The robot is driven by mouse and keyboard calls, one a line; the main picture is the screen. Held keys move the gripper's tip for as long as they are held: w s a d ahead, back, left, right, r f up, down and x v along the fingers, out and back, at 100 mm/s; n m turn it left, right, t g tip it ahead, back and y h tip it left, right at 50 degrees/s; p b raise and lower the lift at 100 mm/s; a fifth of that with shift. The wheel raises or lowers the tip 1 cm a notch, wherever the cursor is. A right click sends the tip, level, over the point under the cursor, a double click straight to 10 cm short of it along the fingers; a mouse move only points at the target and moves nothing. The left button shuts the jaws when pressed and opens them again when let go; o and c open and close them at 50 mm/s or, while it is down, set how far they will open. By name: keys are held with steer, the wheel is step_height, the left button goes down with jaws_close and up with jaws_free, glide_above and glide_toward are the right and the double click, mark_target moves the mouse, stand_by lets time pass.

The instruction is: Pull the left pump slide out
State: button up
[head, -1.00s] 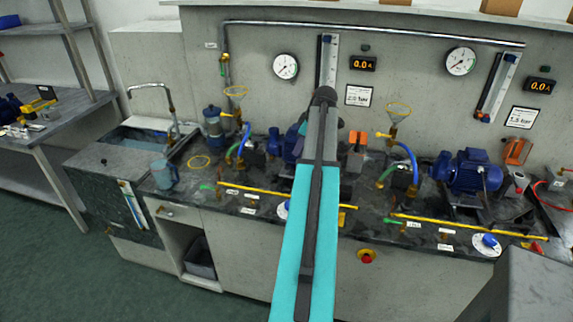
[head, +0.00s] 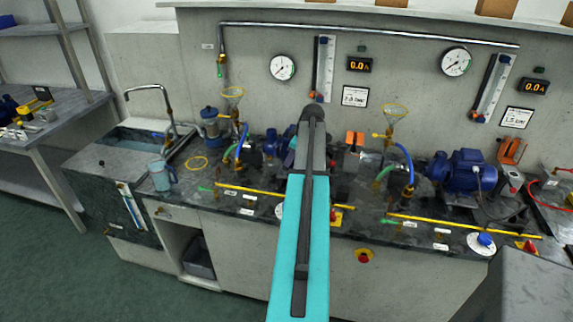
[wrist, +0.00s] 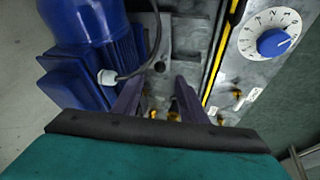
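The left pump, with its blue motor (head: 277,145), stands on the bench, partly hidden behind my teal arm in the head view. The motor (wrist: 92,35) fills the upper left of the wrist view. A yellow rail (head: 250,191) runs along the bench front of this pump. I cannot clearly pick out the slide itself. My gripper (wrist: 158,85) shows in the wrist view as two dark fingers with a gap between them. It is open, beside the motor's cable end. Small yellow-brass parts (wrist: 173,115) show between and below the fingers. The head view hides the fingertips.
A white dial with a blue knob (wrist: 274,42) is right of the fingers in the wrist view. The right pump (head: 462,170) stands farther right. A sink (head: 140,138) and blue jug (head: 161,175) are left. Hoses and funnels rise behind the bench edge.

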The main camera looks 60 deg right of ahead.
steer(key=shift+p+x, duration=0.9)
steer(key=shift+x, duration=2.6)
steer(key=shift+c, duration=0.4)
jaws_close()
